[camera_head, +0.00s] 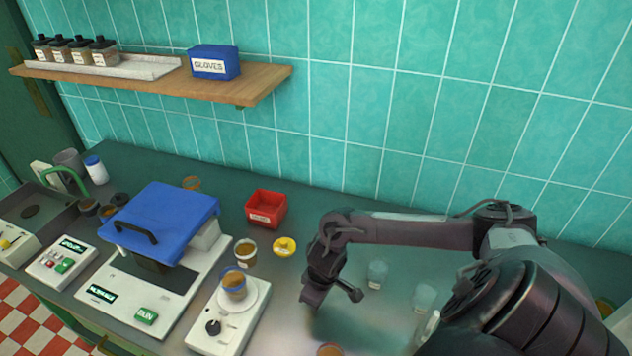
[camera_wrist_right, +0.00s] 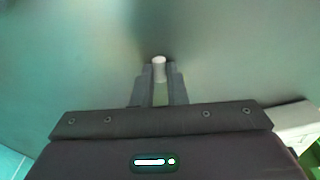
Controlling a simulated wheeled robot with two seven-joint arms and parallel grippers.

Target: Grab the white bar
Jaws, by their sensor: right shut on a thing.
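The white bar (camera_wrist_right: 159,66) shows in the right wrist view as a small pale rounded piece between the tips of my right gripper's fingers (camera_wrist_right: 159,72). The fingers are close together and shut on it, with the bar's end sticking out slightly beyond them. In the head view my right gripper (camera_head: 313,300) points down low over the steel bench, right of the white stirrer plate. The bar cannot be made out in the head view. Whether it touches the bench is unclear. My left gripper is not in view.
A white device (camera_head: 229,318) bearing an amber cup (camera_head: 234,284) stands left of the gripper. A red bin (camera_head: 266,209) and yellow dish (camera_head: 285,247) are behind. Clear beakers (camera_head: 377,273) stand to the right. A blue-lidded machine (camera_head: 165,222) is further left.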

